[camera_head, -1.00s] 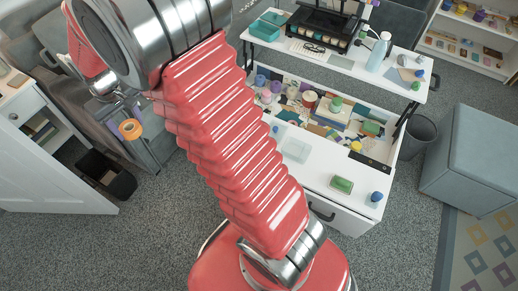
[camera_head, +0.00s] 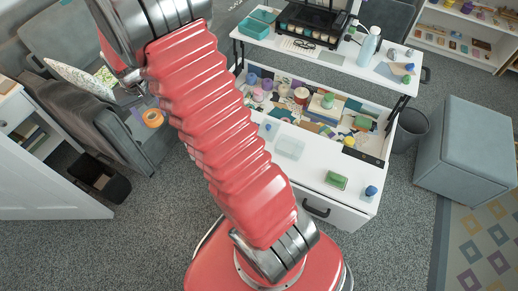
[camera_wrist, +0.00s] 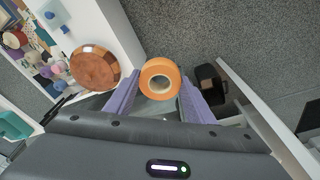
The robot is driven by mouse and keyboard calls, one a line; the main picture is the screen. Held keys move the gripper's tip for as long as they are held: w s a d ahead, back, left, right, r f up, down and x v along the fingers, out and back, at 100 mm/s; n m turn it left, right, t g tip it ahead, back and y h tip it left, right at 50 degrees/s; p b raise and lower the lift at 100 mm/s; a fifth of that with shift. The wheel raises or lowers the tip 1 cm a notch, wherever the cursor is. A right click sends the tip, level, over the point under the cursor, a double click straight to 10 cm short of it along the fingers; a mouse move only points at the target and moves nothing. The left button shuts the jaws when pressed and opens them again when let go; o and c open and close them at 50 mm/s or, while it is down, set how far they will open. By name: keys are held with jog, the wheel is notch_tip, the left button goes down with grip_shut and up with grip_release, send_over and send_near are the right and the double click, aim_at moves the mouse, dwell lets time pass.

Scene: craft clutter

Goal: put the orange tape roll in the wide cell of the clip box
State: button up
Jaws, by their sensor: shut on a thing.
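The orange tape roll (camera_wrist: 160,78) is between the two purple fingers of my gripper (camera_wrist: 159,82) in the wrist view, its round face and pale core towards the camera. My gripper is shut on it. In the head view the roll (camera_head: 153,117) shows left of my red arm, held in the air in front of the grey armchair; most of my gripper is hidden or small there. A teal box (camera_head: 254,29) that looks divided into cells stands at the back left of the white desk; I cannot tell for sure that it is the clip box.
The white desk (camera_head: 309,177) has an open, cluttered compartment, a clear tray (camera_head: 290,147) and a green block (camera_head: 336,180). A black bin (camera_head: 99,178), armchair (camera_head: 95,110) and grey ottoman (camera_head: 466,150) stand around. Floor is clear between them.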

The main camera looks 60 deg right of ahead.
jog(key=s+d+f+m, duration=0.2)
jog(key=d+f+m, duration=0.15)
jog(key=d, duration=0.35)
jog(key=s+d+f+m, duration=0.2)
jog(key=d+f, duration=0.2)
jog(key=d, duration=0.3)
jog(key=m+g, duration=0.3)
jog(key=m, duration=1.2)
send_over(287, 149)
notch_tip(287, 149, down, 21)
jog(key=shift+w+a+h, duration=0.25)
jog(key=shift+h, duration=0.15)
jog(key=shift+f, duration=0.1)
jog(key=shift+f, duration=2.8)
jog(key=shift+f, duration=2.1)
